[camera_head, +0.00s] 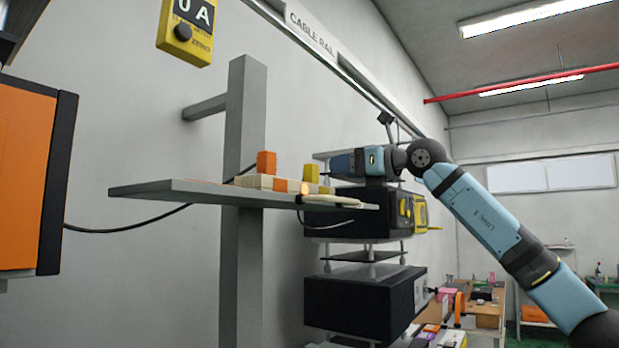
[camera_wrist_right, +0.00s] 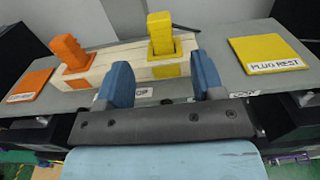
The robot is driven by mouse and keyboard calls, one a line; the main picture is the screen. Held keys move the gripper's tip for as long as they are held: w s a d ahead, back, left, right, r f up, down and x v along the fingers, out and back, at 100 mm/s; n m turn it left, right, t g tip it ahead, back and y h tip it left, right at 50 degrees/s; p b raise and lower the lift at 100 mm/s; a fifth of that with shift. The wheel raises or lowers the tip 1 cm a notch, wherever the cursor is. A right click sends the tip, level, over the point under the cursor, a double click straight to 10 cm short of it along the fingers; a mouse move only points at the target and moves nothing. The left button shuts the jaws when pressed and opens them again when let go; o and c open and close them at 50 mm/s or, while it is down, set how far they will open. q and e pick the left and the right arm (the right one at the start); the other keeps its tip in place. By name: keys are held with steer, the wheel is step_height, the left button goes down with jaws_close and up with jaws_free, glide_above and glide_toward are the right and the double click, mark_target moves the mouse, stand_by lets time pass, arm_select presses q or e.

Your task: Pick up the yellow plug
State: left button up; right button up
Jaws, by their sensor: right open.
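The yellow plug (camera_wrist_right: 159,30) stands upright in a yellow-marked socket of a pale wooden block (camera_wrist_right: 112,62), on a grey shelf. In the head view the yellow plug (camera_head: 311,174) shows at the right end of the block, its lower part partly hidden. My right gripper (camera_wrist_right: 163,82) is open and empty. Its two blue fingers point toward the block, and the plug appears in line with the gap between them, beyond the fingertips. In the head view my right gripper (camera_head: 330,161) is just right of the plug, slightly higher. My left gripper is not in view.
An orange plug (camera_wrist_right: 68,50) stands in the same block, left of the yellow one. A yellow pad labelled PLUG REST (camera_wrist_right: 268,48) lies at the right, an orange pad (camera_wrist_right: 28,85) at the left.

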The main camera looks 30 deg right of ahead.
mark_target(316, 171)
steer(key=x, duration=0.4)
steer(key=shift+a+p, duration=0.1)
steer(key=shift+p, duration=0.2)
steer(key=shift+w+a+r+p, duration=0.1)
steer(key=shift+w+p, duration=0.25)
steer(key=shift+w, duration=0.15)
steer(key=p+x, duration=0.1)
steer(key=x, duration=0.2)
steer(key=shift+w+a, duration=0.1)
steer(key=shift+w, duration=0.2)
steer(key=shift+w+a+p, duration=0.2)
steer(key=shift+w+p, duration=0.1)
steer(key=shift+w, duration=0.1)
steer(key=shift+s+d, duration=0.1)
steer(key=shift+s, duration=0.05)
steer(key=shift+c, duration=0.6)
steer(key=c, duration=0.9)
